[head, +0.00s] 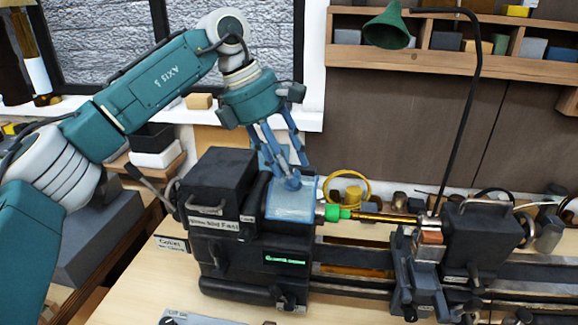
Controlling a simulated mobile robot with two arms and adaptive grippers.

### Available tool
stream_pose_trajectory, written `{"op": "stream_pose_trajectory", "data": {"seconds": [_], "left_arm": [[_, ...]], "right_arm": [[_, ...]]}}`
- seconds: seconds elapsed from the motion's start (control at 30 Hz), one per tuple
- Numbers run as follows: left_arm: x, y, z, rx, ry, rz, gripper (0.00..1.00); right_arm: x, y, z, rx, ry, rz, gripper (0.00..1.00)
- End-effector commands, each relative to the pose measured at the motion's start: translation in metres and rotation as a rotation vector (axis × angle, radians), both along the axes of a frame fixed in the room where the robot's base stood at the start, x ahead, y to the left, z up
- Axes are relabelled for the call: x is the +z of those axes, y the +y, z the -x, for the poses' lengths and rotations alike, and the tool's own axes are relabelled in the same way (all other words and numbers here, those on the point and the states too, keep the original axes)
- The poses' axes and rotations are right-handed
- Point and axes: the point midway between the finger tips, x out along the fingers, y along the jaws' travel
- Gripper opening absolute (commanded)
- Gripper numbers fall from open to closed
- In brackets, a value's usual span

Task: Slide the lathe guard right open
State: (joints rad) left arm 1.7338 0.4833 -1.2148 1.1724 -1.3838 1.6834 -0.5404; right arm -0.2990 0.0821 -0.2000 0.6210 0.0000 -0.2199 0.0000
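The lathe guard (291,208) is a pale blue, see-through cover over the left end of the lathe, just right of the black headstock (217,180). A green-tipped chuck end (336,213) and a thin brass-coloured rod (384,217) extend to its right, uncovered. My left gripper (291,178) points down from above, with its blue fingertips at the guard's top near its back edge. I cannot tell whether the fingers touch the guard or are closed on a part of it. My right gripper is not in view.
A dark tailstock and carriage (428,245) stand right of the rod. A green lamp (386,27) on a thin black arm hangs above. A yellow ring (349,188) and small parts lie behind the lathe. The space above the rod is mostly clear.

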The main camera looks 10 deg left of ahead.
Motion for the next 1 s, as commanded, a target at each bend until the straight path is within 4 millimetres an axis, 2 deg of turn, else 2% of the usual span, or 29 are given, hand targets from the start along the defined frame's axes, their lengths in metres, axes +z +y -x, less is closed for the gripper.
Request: {"op": "stream_pose_trajectory", "data": {"seconds": [0.23,0.37,0.8,1.0], "left_arm": [[-0.002,0.001,0.0,0.001,0.004,-0.003,0.41],[0.008,0.005,0.001,0.001,0.004,-0.003,0.41],[0.089,0.037,0.011,0.001,0.001,-0.001,0.41],[0.107,0.045,0.013,0.001,0.002,-0.002,0.41]], "right_arm": [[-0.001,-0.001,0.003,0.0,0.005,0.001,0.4],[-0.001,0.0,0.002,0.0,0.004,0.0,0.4],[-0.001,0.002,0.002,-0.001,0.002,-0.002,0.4],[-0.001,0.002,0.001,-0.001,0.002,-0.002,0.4]]}}
